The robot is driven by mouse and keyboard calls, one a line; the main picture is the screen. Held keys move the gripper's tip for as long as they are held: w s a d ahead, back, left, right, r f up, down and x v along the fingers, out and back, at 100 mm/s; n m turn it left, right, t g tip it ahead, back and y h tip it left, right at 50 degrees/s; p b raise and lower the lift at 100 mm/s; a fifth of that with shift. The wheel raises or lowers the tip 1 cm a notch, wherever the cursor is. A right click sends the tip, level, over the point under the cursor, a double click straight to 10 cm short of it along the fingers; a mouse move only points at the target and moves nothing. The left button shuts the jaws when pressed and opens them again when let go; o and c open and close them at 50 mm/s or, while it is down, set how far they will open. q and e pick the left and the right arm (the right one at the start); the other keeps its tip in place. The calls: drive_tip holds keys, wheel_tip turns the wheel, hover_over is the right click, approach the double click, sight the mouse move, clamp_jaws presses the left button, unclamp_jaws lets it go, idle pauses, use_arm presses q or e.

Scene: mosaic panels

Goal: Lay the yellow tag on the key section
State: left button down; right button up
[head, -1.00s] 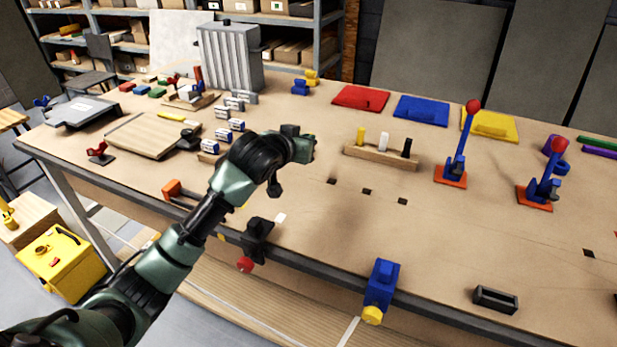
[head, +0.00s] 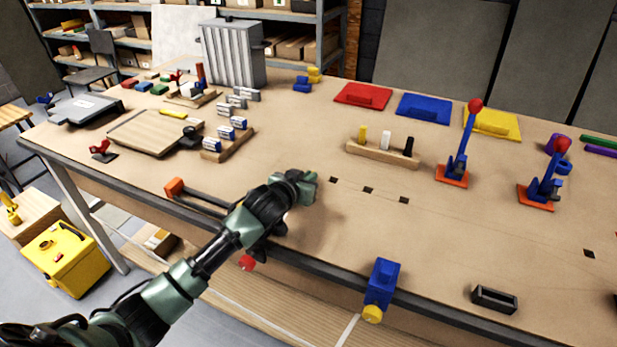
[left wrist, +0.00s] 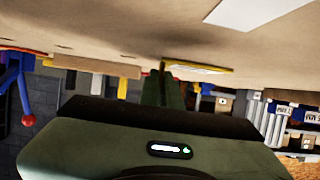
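The yellow tag (left wrist: 200,67), yellow-edged with a pale face, shows in the left wrist view at my left fingertips, seen nearly edge-on. My left gripper (left wrist: 160,75) looks shut on one end of it. In the head view my left gripper (head: 308,186) is low over the front middle of the table, and the tag cannot be made out there. A white patch (left wrist: 260,12) lies on the tabletop near the gripper. In the head view only a sliver of it shows beside my arm. I cannot tell which area is the key section. My right gripper is out of view.
A block with yellow, white and black pegs (head: 380,154) stands right of my gripper. Modules on a wooden base (head: 228,146) stand to the left. A clamp with a red knob (head: 247,263) and a blue clamp (head: 382,283) sit at the front edge.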

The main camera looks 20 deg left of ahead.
use_arm(q)
drive_tip(key=shift+f, duration=0.1)
drive_tip(key=c, duration=1.6)
unclamp_jaws()
drive_tip(key=shift+s, duration=0.1)
